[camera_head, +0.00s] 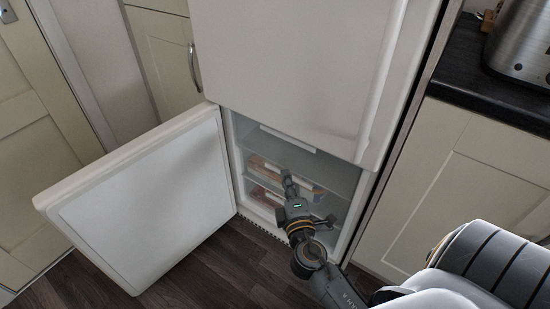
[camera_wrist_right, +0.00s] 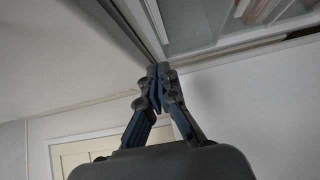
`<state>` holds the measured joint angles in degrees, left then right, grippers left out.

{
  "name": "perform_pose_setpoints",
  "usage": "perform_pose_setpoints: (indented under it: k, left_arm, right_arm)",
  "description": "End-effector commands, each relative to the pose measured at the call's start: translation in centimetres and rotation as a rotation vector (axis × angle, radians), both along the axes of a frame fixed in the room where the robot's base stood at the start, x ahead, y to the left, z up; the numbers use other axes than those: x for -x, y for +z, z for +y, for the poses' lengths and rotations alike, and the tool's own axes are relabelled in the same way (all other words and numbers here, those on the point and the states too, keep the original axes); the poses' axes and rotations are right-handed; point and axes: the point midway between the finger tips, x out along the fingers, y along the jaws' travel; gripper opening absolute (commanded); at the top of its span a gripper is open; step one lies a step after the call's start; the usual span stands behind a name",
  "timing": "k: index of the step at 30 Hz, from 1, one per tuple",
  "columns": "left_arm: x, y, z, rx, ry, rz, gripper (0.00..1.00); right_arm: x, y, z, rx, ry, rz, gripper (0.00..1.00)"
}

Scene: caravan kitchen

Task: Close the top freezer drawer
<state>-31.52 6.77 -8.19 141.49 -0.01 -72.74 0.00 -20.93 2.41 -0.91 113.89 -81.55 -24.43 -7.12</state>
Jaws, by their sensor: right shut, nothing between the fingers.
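The freezer compartment is open in the head view, and its drawers sit inside the cabinet. The top freezer drawer (camera_head: 288,138) has a pale front with a white handle strip. How far it stands out is hard to tell. My right gripper (camera_head: 287,177) is shut and empty, in front of the drawers and just below that strip. Whether it touches a drawer I cannot tell. In the right wrist view the gripper's fingertips (camera_wrist_right: 158,72) are together, below a clear-walled compartment with packages (camera_wrist_right: 262,10). My left gripper is not in view.
The freezer door (camera_head: 150,205) is swung wide open to the left. The upper fridge door (camera_head: 290,60) is shut above. Packages (camera_head: 265,166) show in the lower drawers. A counter (camera_head: 460,75) with a metal toaster (camera_head: 522,45) stands at the right. Bare wooden floor (camera_head: 225,270) lies in front.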

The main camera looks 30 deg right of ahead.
Motion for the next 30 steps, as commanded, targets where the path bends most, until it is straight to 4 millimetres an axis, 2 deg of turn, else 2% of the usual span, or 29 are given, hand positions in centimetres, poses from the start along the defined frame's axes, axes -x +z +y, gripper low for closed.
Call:
perform_pose_setpoints:
  k: [8,15,21,30]
  left_arm:
    - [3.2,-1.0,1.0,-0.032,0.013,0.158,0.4]
    - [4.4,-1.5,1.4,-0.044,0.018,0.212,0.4]
    - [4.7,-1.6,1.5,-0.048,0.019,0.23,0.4]
    - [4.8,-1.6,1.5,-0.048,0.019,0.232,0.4]
  right_arm:
    - [-4.6,0.4,-1.9,0.003,-0.001,-0.004,0.0]
    - [-9.2,0.2,-3.9,0.003,-0.002,-0.002,0.0]
    - [-10.0,0.1,-6.5,0.004,-0.001,0.0,0.0]
    - [-10.3,0.0,-7.4,0.0,-0.001,0.0,0.0]
